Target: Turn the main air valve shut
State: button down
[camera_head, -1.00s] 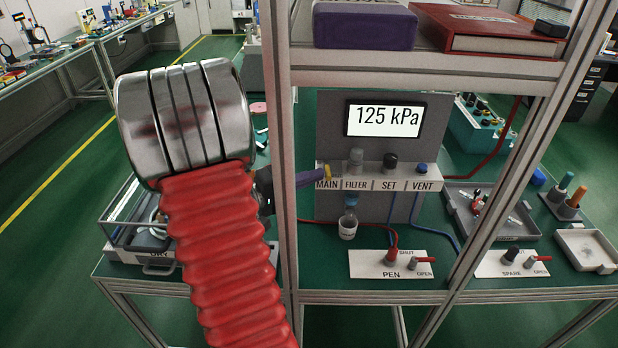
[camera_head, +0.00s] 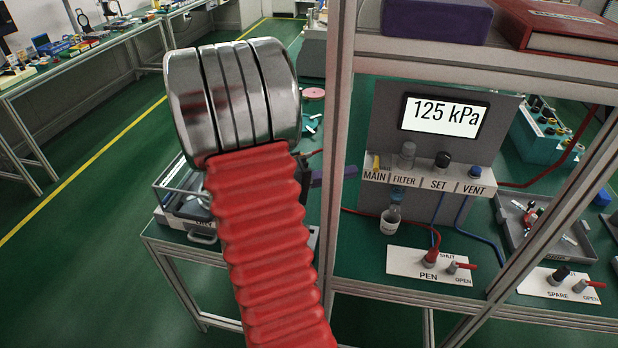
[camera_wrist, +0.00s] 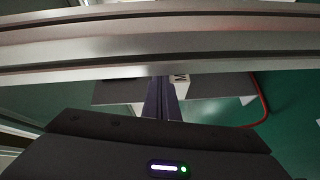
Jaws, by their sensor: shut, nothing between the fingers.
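The main air valve's small yellow handle (camera_head: 376,163) stands above the MAIN label at the left end of the grey panel's ledge in the head view. My gripper (camera_head: 351,171) is shut and empty. Its purple fingers pass behind the frame's upright post, and their tips end a short way left of the yellow handle, apparently apart from it. In the wrist view the closed fingers (camera_wrist: 161,98) point under a metal bar towards the panel; the yellow handle cannot be made out there. The pressure display (camera_head: 444,115) reads 125 kPa.
The upright post (camera_head: 338,120) stands close around my gripper. FILTER (camera_head: 407,155), SET (camera_head: 442,160) and VENT (camera_head: 475,173) knobs share the ledge. The PEN valve plate (camera_head: 432,266) and a small bottle (camera_head: 391,220) are below. A clear-sided box (camera_head: 182,190) sits left of the post.

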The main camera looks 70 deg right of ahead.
jog(key=v, duration=0.8)
jog(key=shift+w, duration=0.55)
jog(key=shift+a, duration=0.1)
jog(key=w+a+r+n+t+y, duration=0.1)
jog(key=w+a+n+t+y, duration=0.2)
jog(key=a, duration=1)
jog(key=w+a+r+n+t+y, duration=0.1)
jog(key=w+a+n+t+y, duration=0.3)
jog(key=a+t, duration=0.5)
jog(key=w+a+r+n+t+y, duration=0.2)
jog(key=w+a+n+t+y, duration=0.1)
jog(key=a, duration=1.4)
jog(key=n+t+y, duration=0.1)
jog(key=t+y, duration=0.1)
jog(key=t, duration=0.1)
jog(key=shift+w+a, duration=0.25)
jog(key=shift+a, duration=0.1)
